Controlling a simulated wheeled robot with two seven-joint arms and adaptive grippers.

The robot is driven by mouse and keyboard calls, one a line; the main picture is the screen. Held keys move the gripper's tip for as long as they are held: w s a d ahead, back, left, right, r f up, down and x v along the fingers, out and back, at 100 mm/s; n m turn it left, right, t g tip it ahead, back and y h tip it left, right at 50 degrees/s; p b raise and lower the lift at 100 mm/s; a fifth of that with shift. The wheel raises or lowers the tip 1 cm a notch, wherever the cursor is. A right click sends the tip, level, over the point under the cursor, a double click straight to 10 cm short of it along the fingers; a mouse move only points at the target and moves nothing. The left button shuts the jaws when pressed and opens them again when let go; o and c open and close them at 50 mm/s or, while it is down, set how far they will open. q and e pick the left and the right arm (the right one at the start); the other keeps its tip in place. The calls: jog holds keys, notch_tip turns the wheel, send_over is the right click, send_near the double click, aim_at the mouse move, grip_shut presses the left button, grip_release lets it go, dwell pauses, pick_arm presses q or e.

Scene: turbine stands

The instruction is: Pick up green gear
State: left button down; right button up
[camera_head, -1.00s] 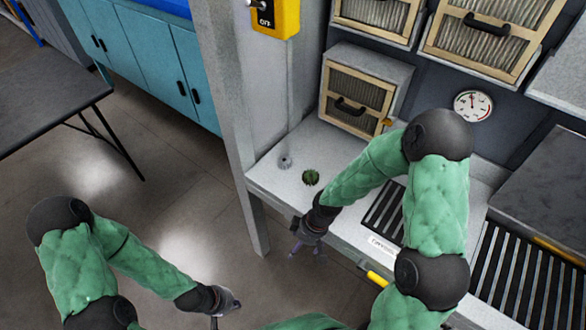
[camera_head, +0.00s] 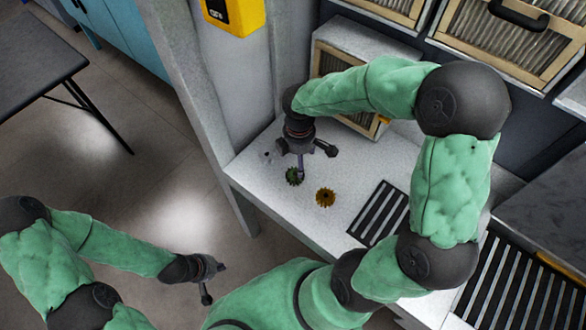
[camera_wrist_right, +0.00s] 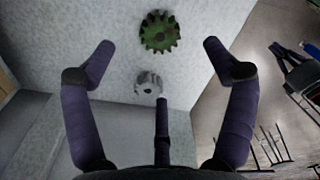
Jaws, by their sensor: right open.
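The green gear (camera_head: 293,176) lies on the light grey counter, partly covered by a finger of my right gripper (camera_head: 305,164) in the head view. The right wrist view shows the green gear (camera_wrist_right: 158,33) whole, beyond and between the two side fingers. My right gripper (camera_wrist_right: 157,68) is open and empty, with its fingers spread above the counter; no finger visibly grips the gear. My left gripper (camera_head: 213,283) hangs low over the floor at the left, its fingers apart and empty.
A grey gear (camera_wrist_right: 148,84) lies near the green one. An orange-brown gear (camera_head: 325,197) lies to its right on the counter (camera_head: 300,219). A slotted black grate (camera_head: 379,212) is further right. A wood-framed filter box and a grey post stand close to my right arm.

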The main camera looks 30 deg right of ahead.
jog(key=b, duration=0.1)
send_over(296, 174)
jog(key=f, duration=0.5)
jog(key=shift+s+d+f, duration=0.1)
jog(key=shift+s+d, duration=0.05)
jog(key=shift+s, duration=0.1)
jog(key=f, duration=0.1)
jog(key=f+b, duration=0.1)
jog(key=f, duration=0.1)
jog(key=f+b, duration=0.1)
jog(key=f, duration=0.1)
jog(key=shift+w, duration=0.3)
jog(key=shift+r, duration=0.1)
jog(key=shift+c, duration=0.3)
grip_shut()
